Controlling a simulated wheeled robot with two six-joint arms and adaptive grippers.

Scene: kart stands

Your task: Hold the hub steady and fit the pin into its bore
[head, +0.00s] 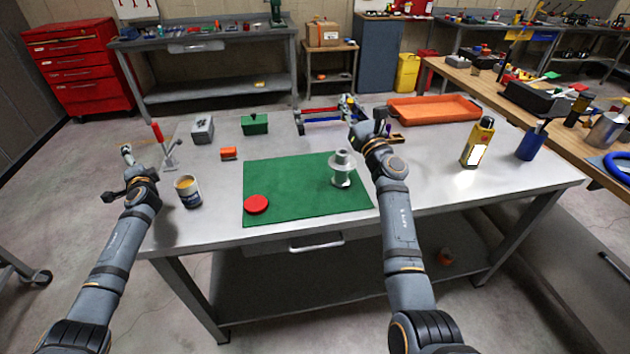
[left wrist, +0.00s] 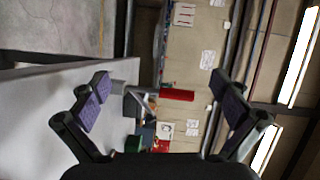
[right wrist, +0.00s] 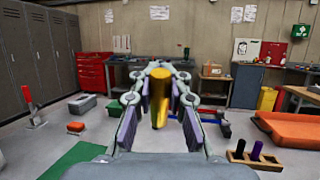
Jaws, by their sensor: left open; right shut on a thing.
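The hub (head: 342,172), a pale metal flanged piece, stands upright on the green mat (head: 290,180) in the head view. My left gripper (head: 117,174) is open and empty near the table's left edge, well away from the hub; its spread fingers also show in the left wrist view (left wrist: 165,98). My right gripper (head: 362,116) is beyond and above the hub, pointing to the back of the table. In the right wrist view it is shut on a yellow, brass-like pin (right wrist: 159,97). The pin is not clear in the head view, and the bore is too small to make out.
A red disc (head: 256,204) lies on the mat. A tin can (head: 187,191), a red-handled clamp (head: 163,148) and an orange block (head: 228,153) stand left. An orange tray (head: 433,108), a yellow bottle (head: 478,142) and a blue cup (head: 531,142) are right. A wooden holder (right wrist: 256,159) stands near.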

